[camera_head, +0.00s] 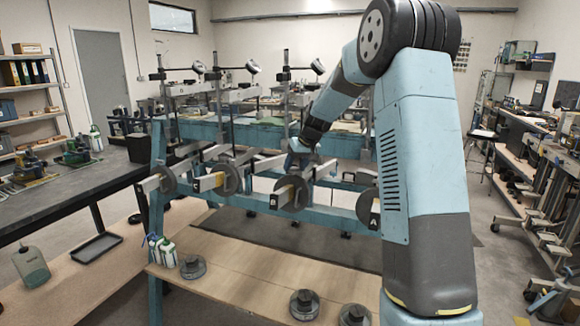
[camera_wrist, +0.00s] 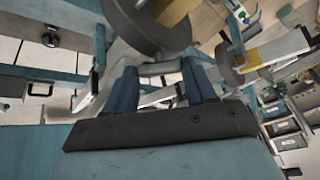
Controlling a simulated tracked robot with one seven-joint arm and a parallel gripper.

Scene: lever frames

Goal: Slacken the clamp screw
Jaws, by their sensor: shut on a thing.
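My gripper (camera_head: 300,152) is at the blue lever frame, just behind a grey disc (camera_head: 291,192) on one of the white levers. In the wrist view its two blue fingers (camera_wrist: 160,72) are closed around a pale grey metal piece, which I take to be the clamp screw (camera_wrist: 159,68). The fingers cover part of it, and its thread does not show. A large grey disc (camera_wrist: 142,28) hangs close in front of the fingertips. In the head view the clamp screw is hidden by my gripper and the lever parts.
More levers with discs (camera_head: 228,180) stand to the left on the frame (camera_head: 158,205). Loose round weights (camera_head: 304,304) lie on the wooden board (camera_head: 235,265) below. Small bottles (camera_head: 163,250) stand at its left end. My arm covers the frame's right part.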

